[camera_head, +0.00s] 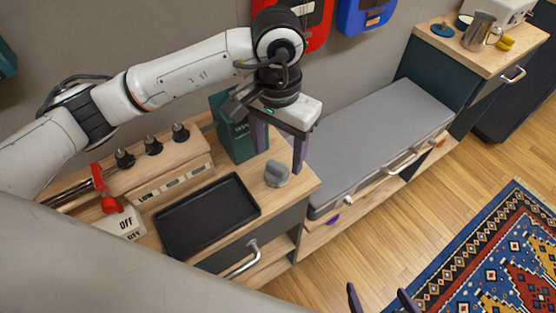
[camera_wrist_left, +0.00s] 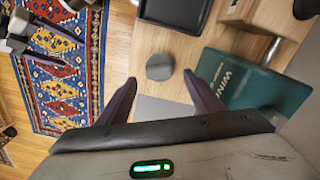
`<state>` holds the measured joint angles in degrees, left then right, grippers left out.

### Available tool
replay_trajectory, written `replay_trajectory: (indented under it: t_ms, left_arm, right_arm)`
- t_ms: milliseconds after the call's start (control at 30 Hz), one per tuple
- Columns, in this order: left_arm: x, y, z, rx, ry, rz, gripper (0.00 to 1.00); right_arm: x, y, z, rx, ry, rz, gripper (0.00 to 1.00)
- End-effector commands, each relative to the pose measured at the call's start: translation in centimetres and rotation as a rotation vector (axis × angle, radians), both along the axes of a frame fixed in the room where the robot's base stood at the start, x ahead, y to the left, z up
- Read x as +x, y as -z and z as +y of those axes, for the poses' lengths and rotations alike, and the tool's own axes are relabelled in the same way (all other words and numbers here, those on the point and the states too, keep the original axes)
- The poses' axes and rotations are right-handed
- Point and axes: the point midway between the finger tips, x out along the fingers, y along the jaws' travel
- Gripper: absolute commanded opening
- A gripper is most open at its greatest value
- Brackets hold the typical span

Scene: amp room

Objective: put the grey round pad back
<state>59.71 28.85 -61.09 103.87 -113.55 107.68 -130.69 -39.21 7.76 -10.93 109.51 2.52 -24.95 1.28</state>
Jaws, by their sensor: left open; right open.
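The grey round pad (camera_head: 277,173) sits on the wooden counter near its right front corner, right of the black tray. It also shows in the left wrist view (camera_wrist_left: 160,67) as a dark disc between the fingertips in the picture. My left gripper (camera_head: 280,160) is open and points down over the counter, with its two purple fingers spread around the pad's position in the picture. I cannot tell how far above the pad the tips are. Nothing is held. My right gripper (camera_head: 381,295) is open at the bottom edge of the head view, over the floor, with only its fingertips showing.
A black tray (camera_head: 207,216) lies left of the pad. A dark green box (camera_head: 231,135) stands close behind it. A wooden block with black knobs (camera_head: 165,165) and a red lever (camera_head: 104,190) are further left. A grey-topped bench (camera_head: 375,130) adjoins on the right.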

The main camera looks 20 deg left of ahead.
Motion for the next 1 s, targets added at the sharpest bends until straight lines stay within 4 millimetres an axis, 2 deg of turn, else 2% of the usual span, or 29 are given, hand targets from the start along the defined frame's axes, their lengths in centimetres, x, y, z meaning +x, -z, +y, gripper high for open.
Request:
replay_trajectory:
  t_ms: [200, 400, 567, 1000]
  left_arm:
    - [0.1, -4.8, 0.0, 0.0, 0.001, -0.005, 0.6]
    - [0.0, -7.4, 0.0, 0.0, 0.001, -0.003, 0.6]
    - [-0.1, -8.0, 0.0, 0.0, 0.002, 0.0, 0.6]
    - [0.0, -8.0, 0.0, 0.0, 0.001, 0.0, 0.6]
  right_arm:
    - [-0.1, 1.0, 0.0, 0.0, 0.0, 0.002, 0.9]
    - [-0.1, 1.3, 0.0, -0.001, 0.0, 0.004, 0.9]
    - [-0.1, 1.3, 0.0, -0.001, 0.0, 0.004, 0.9]
    - [-0.2, 1.3, 0.0, 0.0, 0.0, 0.005, 0.9]
